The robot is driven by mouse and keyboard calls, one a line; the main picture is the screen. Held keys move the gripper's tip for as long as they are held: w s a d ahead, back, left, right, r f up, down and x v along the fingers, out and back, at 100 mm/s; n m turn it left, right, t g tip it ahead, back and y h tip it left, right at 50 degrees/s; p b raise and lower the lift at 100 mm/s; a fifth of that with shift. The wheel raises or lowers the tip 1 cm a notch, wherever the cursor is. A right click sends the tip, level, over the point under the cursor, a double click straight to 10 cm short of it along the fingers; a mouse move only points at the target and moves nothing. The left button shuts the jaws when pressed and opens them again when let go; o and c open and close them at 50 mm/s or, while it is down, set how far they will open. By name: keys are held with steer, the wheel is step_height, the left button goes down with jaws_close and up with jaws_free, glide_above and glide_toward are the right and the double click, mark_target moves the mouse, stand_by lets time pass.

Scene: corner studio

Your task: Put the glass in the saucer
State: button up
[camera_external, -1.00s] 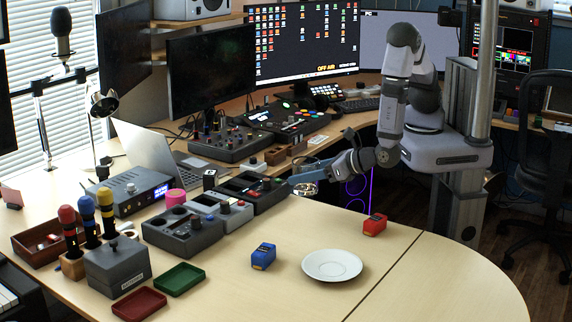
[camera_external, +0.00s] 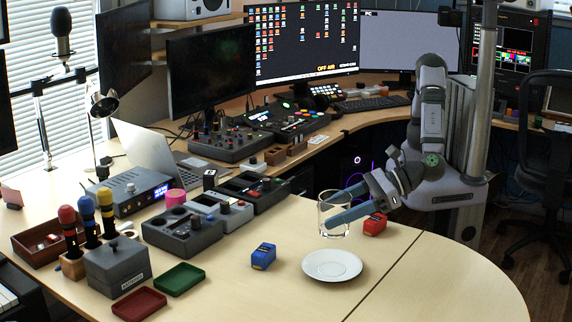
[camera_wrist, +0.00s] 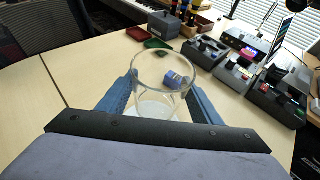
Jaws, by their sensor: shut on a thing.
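A clear glass (camera_external: 326,216) is held upright between the blue fingers of my gripper (camera_external: 342,208), in the air above the far side of the saucer. The white saucer (camera_external: 318,271) lies empty on the table, just below the glass in the external view. In the wrist view my gripper (camera_wrist: 155,98) has a finger on each side of the glass (camera_wrist: 163,68). The saucer (camera_wrist: 152,107) shows partly through and below the glass there; the rest of it is hidden.
A blue box (camera_external: 263,256) lies left of the saucer and a red box (camera_external: 375,224) behind it to the right. Green (camera_external: 180,279) and red (camera_external: 139,304) trays and several audio devices (camera_external: 185,232) stand farther left. The table right of the saucer is clear.

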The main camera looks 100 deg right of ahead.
steer(key=shift+n+y, duration=0.3)
steer(key=shift+y, duration=0.1)
glide_above(331, 267)
steer(key=shift+a+f, duration=0.1)
steer(key=shift+f, duration=4.9)
steer(key=shift+f+b, duration=0.15)
steer(key=shift+b, duration=0.25)
steer(key=o, duration=0.8)
steer(key=shift+f, duration=0.1)
steer(key=o, duration=0.5)
steer(key=shift+c, duration=0.2)
steer(key=shift+r, duration=0.3)
steer(key=v, duration=1.2)
